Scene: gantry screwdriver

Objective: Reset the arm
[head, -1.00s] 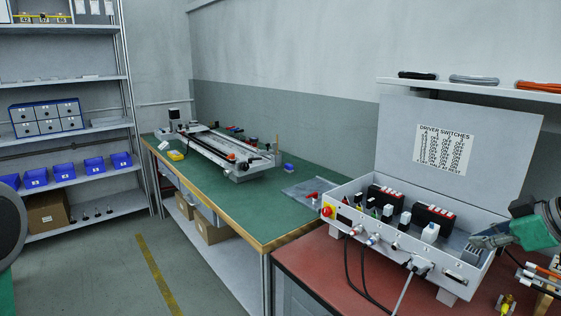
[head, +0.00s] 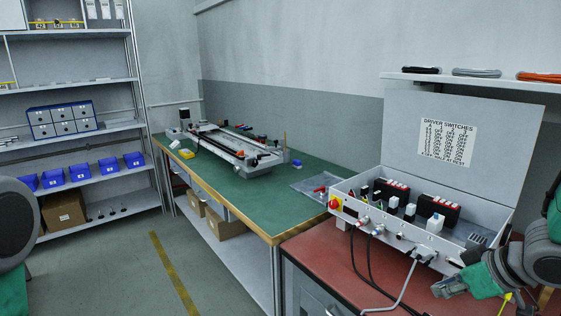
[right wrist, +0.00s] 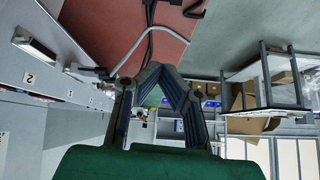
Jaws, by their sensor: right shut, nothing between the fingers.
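My right gripper (head: 440,289) is shut and empty at the lower right of the head view. It is in front of the open grey control box (head: 385,234), apart from its front corner as far as I can tell. In the right wrist view its two fingers (right wrist: 158,70) meet at the tips with nothing between them. My right arm, green and dark grey, comes in from the right edge. Only a dark, rounded part and a green part of my left arm show at the left edge; its gripper is out of view.
The control box stands on a red bench (head: 315,258), with cables (head: 408,285) hanging from its front near my right gripper. A green bench (head: 235,200) holds a gantry rig (head: 232,148). Shelves (head: 85,80) stand at the left. The floor between is clear.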

